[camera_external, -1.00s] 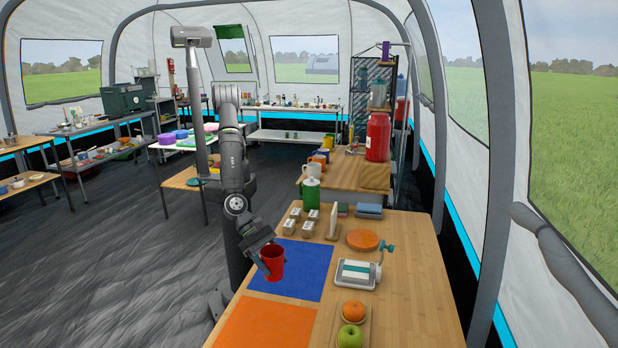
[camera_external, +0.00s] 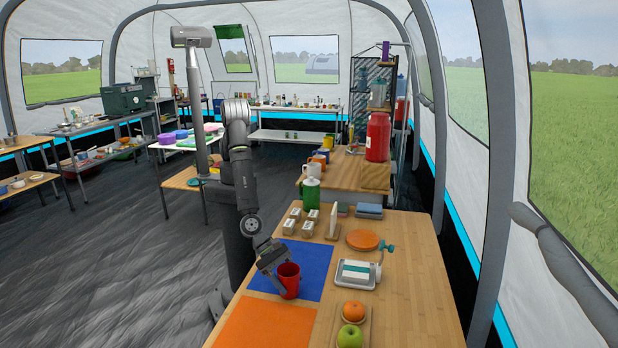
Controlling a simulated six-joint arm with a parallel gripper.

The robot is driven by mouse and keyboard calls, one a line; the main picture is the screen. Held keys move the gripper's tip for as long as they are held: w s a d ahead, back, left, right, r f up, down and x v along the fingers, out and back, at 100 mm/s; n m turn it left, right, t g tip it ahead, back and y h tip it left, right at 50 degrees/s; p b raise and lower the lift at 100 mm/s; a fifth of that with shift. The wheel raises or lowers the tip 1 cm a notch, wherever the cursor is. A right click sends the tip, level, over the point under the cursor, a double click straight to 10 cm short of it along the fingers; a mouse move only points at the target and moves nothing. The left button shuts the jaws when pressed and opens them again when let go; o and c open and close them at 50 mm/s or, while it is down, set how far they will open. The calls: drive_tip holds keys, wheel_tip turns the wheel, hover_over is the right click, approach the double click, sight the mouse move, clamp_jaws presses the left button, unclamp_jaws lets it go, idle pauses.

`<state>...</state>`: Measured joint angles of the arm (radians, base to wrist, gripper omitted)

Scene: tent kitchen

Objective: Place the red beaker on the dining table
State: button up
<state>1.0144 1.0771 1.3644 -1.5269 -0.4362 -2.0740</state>
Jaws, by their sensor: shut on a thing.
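The red beaker (camera_external: 289,281) is upright over the right front part of the blue mat on the wooden dining table (camera_external: 398,290). My gripper (camera_external: 282,276) reaches it from the left and is shut on it. The beaker's base is at or very near the mat; I cannot tell whether it touches. The gripper hides part of the beaker's left side.
The blue mat (camera_external: 318,262) and an orange mat (camera_external: 262,325) lie on the table's left side. A white and teal device (camera_external: 357,273), an orange (camera_external: 353,309) and a green apple (camera_external: 350,337) stand to the right. Small boxes (camera_external: 300,222) and an orange disc (camera_external: 362,239) are farther back.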

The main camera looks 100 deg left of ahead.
drive_tip(key=o, duration=1)
drive_tip(key=shift+f, duration=0.15)
drive_tip(key=shift+c, duration=0.2)
drive_tip(key=shift+s+r, duration=0.1)
drive_tip(key=shift+r, duration=0.15)
drive_tip(key=v, duration=1.1)
drive_tip(key=shift+s+a+r, duration=0.2)
drive_tip(key=shift+s, duration=0.05)
drive_tip(key=x, duration=1.2)
drive_tip(key=shift+d+r, duration=0.1)
drive_tip(key=shift+r, duration=1.05)
